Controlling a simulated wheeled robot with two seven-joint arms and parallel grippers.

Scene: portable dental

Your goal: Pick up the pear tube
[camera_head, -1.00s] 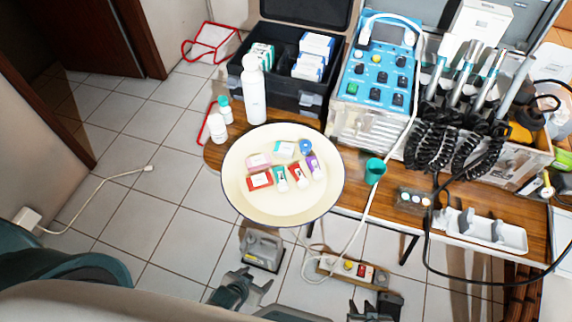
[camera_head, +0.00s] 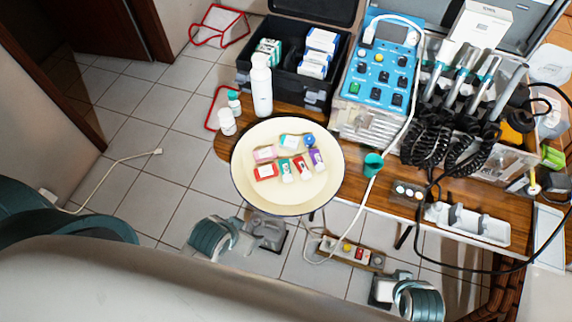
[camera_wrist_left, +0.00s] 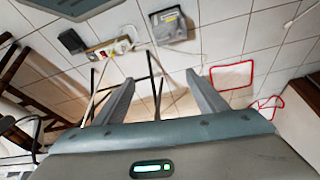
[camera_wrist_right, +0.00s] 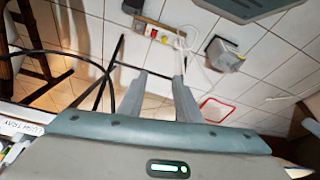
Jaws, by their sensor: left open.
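A cream round tray (camera_head: 260,196) on the table holds several small packs. They include a green-and-white tube (camera_head: 286,171), a red-and-white tube (camera_head: 302,168) and a purple-and-white tube (camera_head: 317,159). The labels are too small to read, so I cannot tell which is the pear tube. My left gripper (camera_wrist_left: 158,78) is open and empty in its wrist view. My right gripper (camera_wrist_right: 160,76) is also open and empty, its fingers closer together. In the head view both wrists are low, in front of the table and short of the tray; their fingertips are not clear.
A white bottle (camera_head: 262,90) and small bottles stand behind the tray. A black case (camera_head: 288,95), a blue control unit (camera_head: 380,75) and a teal cup (camera_head: 373,164) are nearby. A cable crosses the table front. A power strip (camera_head: 350,253) lies on the floor.

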